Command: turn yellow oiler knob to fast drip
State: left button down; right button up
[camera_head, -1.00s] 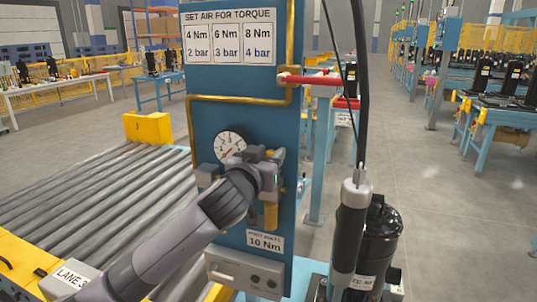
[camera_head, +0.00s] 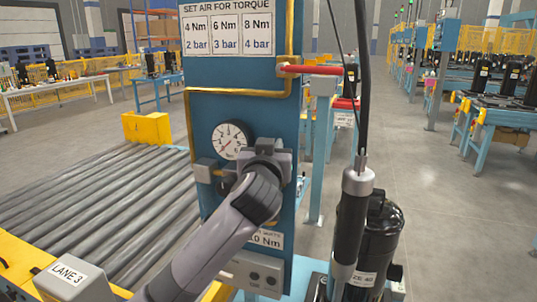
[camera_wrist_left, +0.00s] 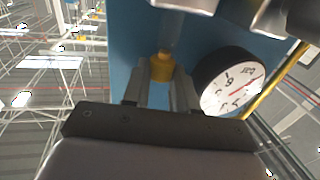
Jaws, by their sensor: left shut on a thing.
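The yellow oiler knob (camera_wrist_left: 161,66) shows in the left wrist view, in front of the blue panel. My left gripper (camera_wrist_left: 160,72) has one finger on each side of it and is shut on it. In the head view my left gripper (camera_head: 272,150) is in front of the blue panel (camera_head: 240,105), just right of the round gauge (camera_head: 230,139). There my wrist and gripper hide the knob and most of the oiler. The gauge also shows right of the fingers in the left wrist view (camera_wrist_left: 232,82). My right gripper is not in view.
A grey tool (camera_head: 350,225) hangs on a cable right of the panel, in front of a black compressor (camera_head: 383,240). A red-handled bar (camera_head: 310,70) sticks out from the panel's right side. A roller conveyor (camera_head: 100,210) lies at left. Metal fittings border the wrist view's top.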

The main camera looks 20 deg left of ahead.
pick_arm(q)
jog(key=shift+d+n+g+y+b, duration=0.15)
jog(key=shift+n+g+y+b, duration=0.15)
jog(key=shift+n+y+b, duration=0.8)
jog(key=shift+y+p, duration=0.3)
jog(key=shift+p, duration=0.2)
jog(key=c, duration=1.2)
grip_release()
jog(key=shift+o, duration=0.2)
